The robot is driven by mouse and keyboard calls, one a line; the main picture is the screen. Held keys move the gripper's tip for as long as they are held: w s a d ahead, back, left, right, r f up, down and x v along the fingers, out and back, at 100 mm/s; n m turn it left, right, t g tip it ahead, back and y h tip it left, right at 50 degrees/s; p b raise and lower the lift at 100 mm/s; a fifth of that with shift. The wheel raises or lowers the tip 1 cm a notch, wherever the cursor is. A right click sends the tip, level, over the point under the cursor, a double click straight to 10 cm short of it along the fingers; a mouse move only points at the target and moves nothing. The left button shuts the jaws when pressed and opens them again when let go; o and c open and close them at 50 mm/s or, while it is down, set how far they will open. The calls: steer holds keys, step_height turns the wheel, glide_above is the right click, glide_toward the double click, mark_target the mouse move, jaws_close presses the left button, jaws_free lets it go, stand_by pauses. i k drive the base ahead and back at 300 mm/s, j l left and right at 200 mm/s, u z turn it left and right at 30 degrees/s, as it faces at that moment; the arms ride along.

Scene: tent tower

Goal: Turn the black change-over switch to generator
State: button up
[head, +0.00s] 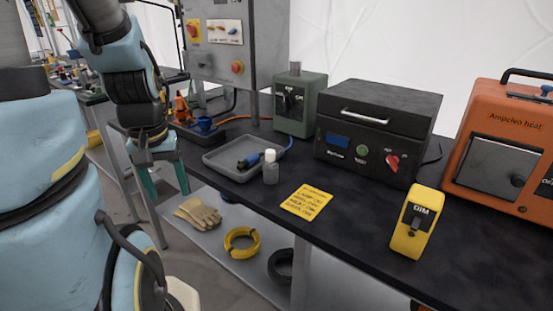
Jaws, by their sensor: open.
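A green box (301,100) stands at the back of the dark bench and carries a black switch (289,101) on its front. This looks like the change-over switch; the small lettering around it is too small to read, so I cannot tell which position it is at. My gripper (168,188) hangs at the left, with its two teal fingers apart and pointing down. It is empty, in front of the bench's left end and well away from the green box.
A grey tray (218,159) with a blue connector (250,160) and a small bottle (270,167) stand before the green box. A black machine (378,125), yellow card (306,201), yellow DIM box (416,222) and orange heater (503,145) are right. A grey cabinet (225,45) rises behind.

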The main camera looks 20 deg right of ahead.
mark_target(288, 101)
steer(key=z, duration=0.75)
